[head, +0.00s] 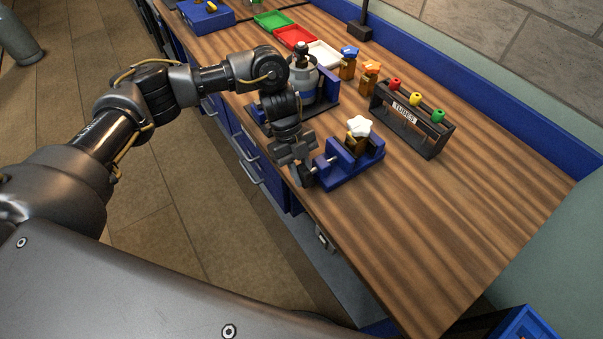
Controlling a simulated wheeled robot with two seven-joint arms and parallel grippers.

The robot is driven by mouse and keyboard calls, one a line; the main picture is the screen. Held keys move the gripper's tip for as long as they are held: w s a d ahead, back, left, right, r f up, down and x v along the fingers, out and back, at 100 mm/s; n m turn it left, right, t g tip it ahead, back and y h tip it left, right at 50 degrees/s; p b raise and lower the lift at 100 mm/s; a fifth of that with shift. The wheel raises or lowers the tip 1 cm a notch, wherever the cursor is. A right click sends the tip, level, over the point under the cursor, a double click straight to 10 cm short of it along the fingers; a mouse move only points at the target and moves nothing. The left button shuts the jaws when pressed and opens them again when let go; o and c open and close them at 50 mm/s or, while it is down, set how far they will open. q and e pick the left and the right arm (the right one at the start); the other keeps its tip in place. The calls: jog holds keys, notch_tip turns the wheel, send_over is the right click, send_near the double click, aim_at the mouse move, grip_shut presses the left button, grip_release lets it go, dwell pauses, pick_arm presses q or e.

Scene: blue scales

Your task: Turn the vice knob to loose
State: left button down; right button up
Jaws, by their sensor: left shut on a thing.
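The blue vice (352,171) stands near the front edge of the wooden bench. A brown piece with a white star-shaped top (358,127) stands upright between its jaws. The dark round vice knob (304,176) is at the vice's left end, partly covered by my gripper. My left gripper (297,163) reaches down from above and is shut on the knob. The fingertips are small and dark here, so the exact grip is hard to see. My right gripper is out of view.
Behind my left wrist stands a grey device (325,88) on a dark base. Two brown pieces with blue (349,52) and orange (370,67) tops stand behind. A dark rack (411,121) holds red, yellow and green parts. The bench's right front is clear.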

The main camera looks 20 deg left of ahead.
pick_arm(q)
jog(key=c, duration=1.6)
grip_release()
jog(key=shift+o, duration=0.2)
jog(key=b+v, duration=0.2)
jog(key=v, duration=0.8)
jog(key=shift+a+r, duration=0.15)
jog(key=shift+r, duration=0.25)
